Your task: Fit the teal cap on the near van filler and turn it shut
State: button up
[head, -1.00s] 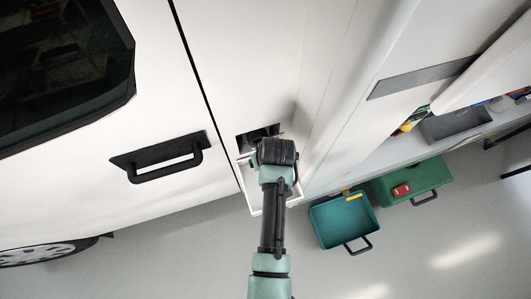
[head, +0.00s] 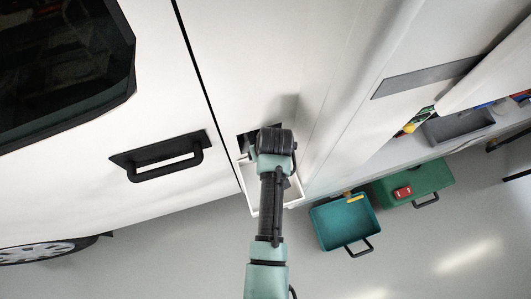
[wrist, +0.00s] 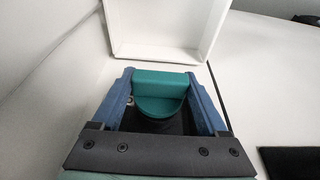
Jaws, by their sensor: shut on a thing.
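The teal cap (wrist: 160,88) is between the two blue fingers of my gripper (wrist: 160,80) in the wrist view. My gripper is shut on it, holding its raised grip bar. A dark area lies beneath and around the cap; whether the cap touches the filler neck cannot be told. In the head view the dark filler recess (head: 244,142) in the white van side shows only in part, behind my wrist. My gripper and the cap are hidden there by my arm. The white filler flap (head: 247,186) hangs open beside the recess, and it also shows in the wrist view (wrist: 205,30).
A black door handle (head: 160,168) sticks out of the van to the left. The floor in front is clear.

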jog(key=shift+w+a, duration=0.25)
jog(key=shift+w, duration=0.35)
jog(key=o, duration=1.4)
jog(key=shift+r, duration=0.15)
jog(key=b+v, duration=0.2)
jog(key=v, duration=1)
jog(key=shift+r, duration=0.35)
jog(key=shift+s+d, duration=0.1)
jog(key=shift+s, duration=0.05)
